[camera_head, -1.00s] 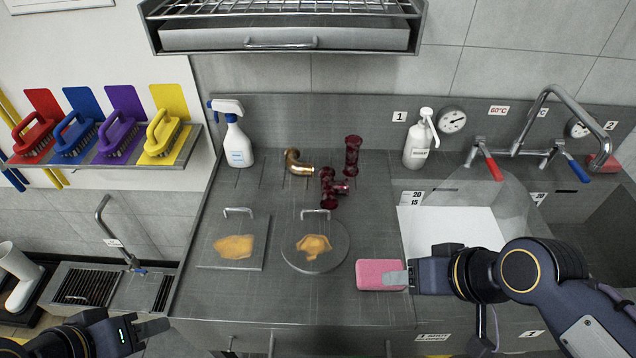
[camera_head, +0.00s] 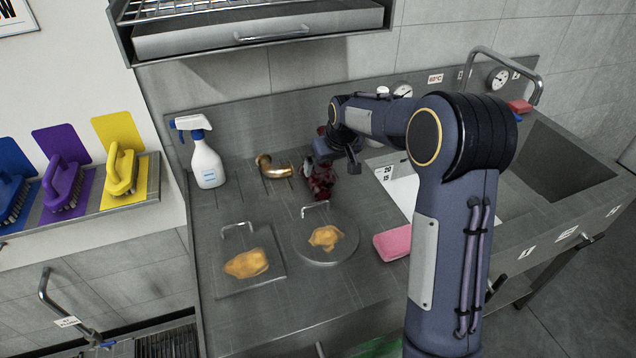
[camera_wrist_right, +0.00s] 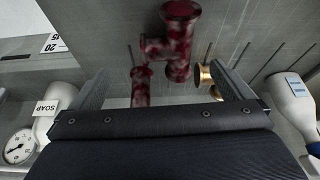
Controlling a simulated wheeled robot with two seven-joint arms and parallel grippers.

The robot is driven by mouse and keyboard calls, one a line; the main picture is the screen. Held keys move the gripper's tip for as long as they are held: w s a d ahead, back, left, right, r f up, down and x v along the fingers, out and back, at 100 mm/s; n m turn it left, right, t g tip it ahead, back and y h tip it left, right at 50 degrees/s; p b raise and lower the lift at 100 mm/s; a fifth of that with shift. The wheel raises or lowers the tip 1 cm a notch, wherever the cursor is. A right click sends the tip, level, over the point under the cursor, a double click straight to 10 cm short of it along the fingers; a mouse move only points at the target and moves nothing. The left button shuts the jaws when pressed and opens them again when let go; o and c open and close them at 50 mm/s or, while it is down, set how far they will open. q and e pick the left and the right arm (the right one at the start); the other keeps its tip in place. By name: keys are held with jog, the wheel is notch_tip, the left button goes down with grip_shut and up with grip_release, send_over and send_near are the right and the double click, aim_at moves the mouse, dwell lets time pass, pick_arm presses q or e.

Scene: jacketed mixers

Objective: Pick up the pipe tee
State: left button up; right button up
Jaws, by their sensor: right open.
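The pipe tee, dark mottled red with flanged ends, lies on the steel counter. In the head view the tee (camera_head: 321,184) is partly covered by my right gripper (camera_head: 333,166). In the right wrist view the tee (camera_wrist_right: 178,42) shows beyond and between the spread fingers of the same gripper (camera_wrist_right: 165,85), with nothing held. The gripper is over the tee's far side; I cannot tell its exact height. A second dark red flanged piece (camera_wrist_right: 140,88) is close by, mostly hidden by the hand. My left gripper is out of view.
A brass elbow (camera_head: 274,167) lies just left of the tee. A spray bottle (camera_head: 207,160) stands farther left. A square lid (camera_head: 250,264) and a round lid (camera_head: 326,240) with orange smears lie in front. A pink sponge (camera_head: 393,243) and the sink (camera_head: 560,160) are to the right.

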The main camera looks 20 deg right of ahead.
aim_at(323, 173)
jog(key=p+x, duration=0.1)
jog(key=x, duration=0.2)
jog(key=w+p+x, duration=0.1)
jog(key=x, duration=0.2)
jog(key=shift+w, duration=0.15)
jog(key=shift+w+f, duration=0.15)
jog(key=shift+f, duration=0.3)
jog(key=shift+a, duration=0.1)
jog(key=c, duration=1.1)
jog(key=shift+r, duration=0.1)
jog(key=shift+c, duration=0.2)
